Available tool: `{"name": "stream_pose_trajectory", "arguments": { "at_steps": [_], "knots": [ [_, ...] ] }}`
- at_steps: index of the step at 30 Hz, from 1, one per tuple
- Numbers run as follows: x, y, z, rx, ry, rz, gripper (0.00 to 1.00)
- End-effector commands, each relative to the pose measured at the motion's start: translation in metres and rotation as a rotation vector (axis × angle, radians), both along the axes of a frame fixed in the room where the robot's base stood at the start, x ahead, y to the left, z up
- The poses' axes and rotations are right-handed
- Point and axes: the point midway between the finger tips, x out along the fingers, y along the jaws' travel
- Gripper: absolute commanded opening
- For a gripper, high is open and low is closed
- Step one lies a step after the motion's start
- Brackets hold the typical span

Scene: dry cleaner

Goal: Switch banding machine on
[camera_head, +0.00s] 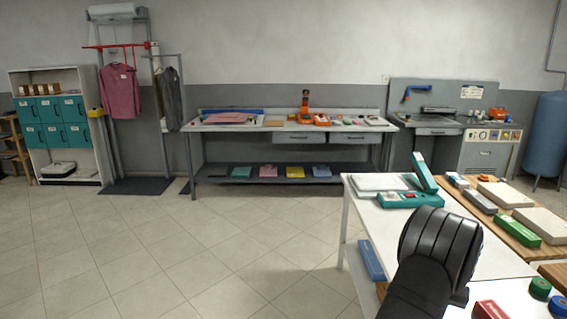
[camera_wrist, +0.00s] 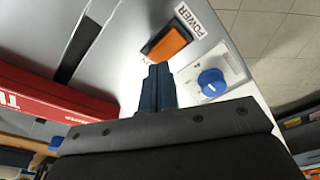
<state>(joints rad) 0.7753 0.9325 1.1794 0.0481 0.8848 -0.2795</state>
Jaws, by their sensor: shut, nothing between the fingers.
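In the wrist view, a grey-white machine panel (camera_wrist: 140,18) carries an orange rocker switch (camera_wrist: 167,43) beside a label (camera_wrist: 187,20) reading "POWER". A blue round knob (camera_wrist: 211,83) sits on a white plate to the right of the switch. My gripper (camera_wrist: 159,68) is shut and empty, its dark blue fingertips just below the switch in the picture. I cannot tell whether they touch it, or whether the switch is on or off. In the head view I cannot make out this panel or the gripper; my arm covers part of the near table.
A red object (camera_wrist: 50,97) with white lettering lies left of the fingers in the wrist view. In the head view, the near white table (camera_head: 395,222) holds a teal device (camera_head: 408,199) and several boxes. Tiled floor (camera_head: 190,250) lies open to the left.

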Motion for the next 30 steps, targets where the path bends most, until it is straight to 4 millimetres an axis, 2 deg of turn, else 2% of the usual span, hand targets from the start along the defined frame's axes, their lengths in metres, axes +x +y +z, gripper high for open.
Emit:
{"name": "stream_pose_trajectory", "arguments": {
  "at_steps": [30],
  "knots": [
    [0.000,0.000,-0.016,0.001,0.001,0.000,0.00]
  ]
}}
